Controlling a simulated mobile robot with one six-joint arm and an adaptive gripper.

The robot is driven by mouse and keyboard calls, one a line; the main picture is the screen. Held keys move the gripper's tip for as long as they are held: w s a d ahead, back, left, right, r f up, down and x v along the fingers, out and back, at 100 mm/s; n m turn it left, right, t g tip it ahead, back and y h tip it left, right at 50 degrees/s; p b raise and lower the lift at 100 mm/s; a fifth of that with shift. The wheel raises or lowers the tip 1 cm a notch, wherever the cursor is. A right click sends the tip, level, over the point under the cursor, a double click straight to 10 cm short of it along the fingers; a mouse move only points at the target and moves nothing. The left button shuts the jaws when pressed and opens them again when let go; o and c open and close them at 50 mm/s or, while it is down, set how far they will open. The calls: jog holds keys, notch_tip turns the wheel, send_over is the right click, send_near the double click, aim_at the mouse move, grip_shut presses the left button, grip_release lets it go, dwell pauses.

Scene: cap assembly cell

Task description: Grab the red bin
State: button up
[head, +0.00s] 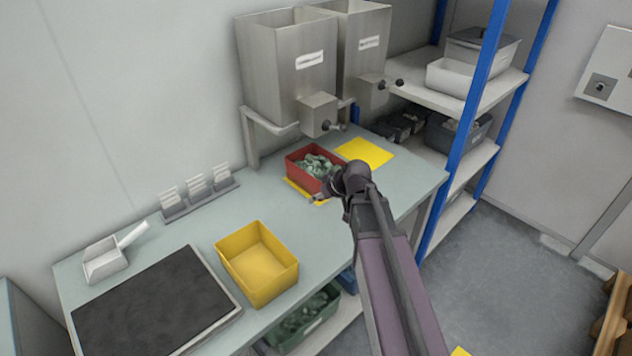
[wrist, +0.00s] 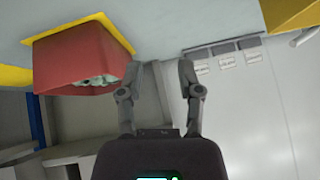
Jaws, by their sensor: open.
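The red bin (head: 301,176) stands on the workbench under the steel hoppers, on a yellow mat, and holds several grey-green pieces. In the wrist view the red bin (wrist: 75,60) fills the upper left, with its contents partly showing at its rim. My gripper (wrist: 158,68) is open, its fingers spread with nothing between them. The left finger in that view overlaps the bin's near edge; I cannot tell whether it touches. In the head view my gripper (head: 322,196) is at the bin's front right side, and my arm hides part of the bin.
A yellow bin (head: 262,268) and a dark mat (head: 158,305) lie on the bench to the left, beside a scoop (head: 107,259) and a card holder (head: 200,196). Hoppers (head: 290,65) overhang behind. A blue-post shelf (head: 470,110) stands right. A bare yellow mat (head: 364,153) lies behind the bin.

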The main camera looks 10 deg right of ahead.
aim_at(309, 175)
jog(key=w+d+r+t+b, duration=0.1)
jog(key=w+d+t, duration=0.1)
jog(key=w, duration=0.2)
jog(key=w+d+r+n+t+y+b, duration=0.1)
jog(key=w+d+t, duration=0.1)
jog(key=w, duration=0.3)
jog(key=shift+w+n+t+b, duration=0.3)
jog(key=shift+b, duration=0.1)
jog(key=shift+f, duration=0.1)
jog(key=b+x, duration=0.4)
jog(key=x, duration=0.3)
jog(key=shift+w+a+f, duration=0.15)
jog(key=shift+w+f, duration=0.05)
jog(key=shift+w, duration=0.05)
jog(key=shift+w+a+f, duration=0.15)
jog(key=shift+w+a, duration=0.15)
jog(key=shift+w, duration=0.05)
